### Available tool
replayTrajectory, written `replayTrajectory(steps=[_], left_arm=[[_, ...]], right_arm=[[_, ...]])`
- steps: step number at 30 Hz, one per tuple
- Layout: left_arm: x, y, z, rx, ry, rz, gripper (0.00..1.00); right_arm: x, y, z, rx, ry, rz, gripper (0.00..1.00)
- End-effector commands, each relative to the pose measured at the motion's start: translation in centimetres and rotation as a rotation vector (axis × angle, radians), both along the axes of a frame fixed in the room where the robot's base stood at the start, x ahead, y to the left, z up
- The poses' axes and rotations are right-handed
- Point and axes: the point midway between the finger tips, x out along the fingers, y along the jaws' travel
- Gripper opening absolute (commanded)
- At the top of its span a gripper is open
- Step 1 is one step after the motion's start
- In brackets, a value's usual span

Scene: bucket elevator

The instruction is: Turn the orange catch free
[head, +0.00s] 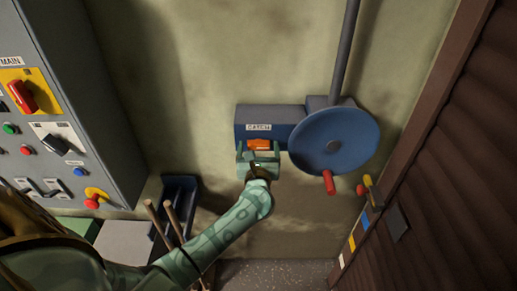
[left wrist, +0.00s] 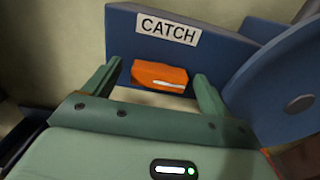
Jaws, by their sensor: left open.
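The orange catch (head: 259,144) is on the front of a blue box (head: 270,113) on the wall, just under a "CATCH" label. It also shows in the left wrist view (left wrist: 159,75), lying crosswise between my two green fingers. My left gripper (head: 258,152) is open in front of it, one finger on each side. In the left wrist view the left gripper (left wrist: 158,84) shows gaps between the catch and both fingers. I cannot tell how far the fingertips reach in depth. My right gripper is not in view.
A blue wheel (head: 345,140) with a red handle (head: 328,182) stands close on the right of the catch. A grey switch panel (head: 75,80) is at the left. A brown shutter (head: 460,150) is at the right.

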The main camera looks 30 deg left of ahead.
Motion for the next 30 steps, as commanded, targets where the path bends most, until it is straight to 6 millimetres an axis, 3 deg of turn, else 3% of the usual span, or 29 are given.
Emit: replayTrajectory(steps=[3, 8, 9, 20, 30], left_arm=[[0.0, 0.0, 0.0, 0.000, 0.000, 0.000, 0.84], [0.0, 0.0, 0.0, 0.001, 0.001, 0.000, 0.42], [0.0, 0.0, 0.0, 0.001, 0.001, 0.000, 0.39], [0.0, -0.1, 0.1, 0.039, 0.025, 0.000, 0.39], [0.0, -0.2, 0.2, 0.238, 0.148, 0.000, 0.39]], right_arm=[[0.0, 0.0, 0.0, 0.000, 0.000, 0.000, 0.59], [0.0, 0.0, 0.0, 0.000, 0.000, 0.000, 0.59], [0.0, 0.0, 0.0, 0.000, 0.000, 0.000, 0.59], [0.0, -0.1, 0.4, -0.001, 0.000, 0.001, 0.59], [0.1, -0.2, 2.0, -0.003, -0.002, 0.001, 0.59]])
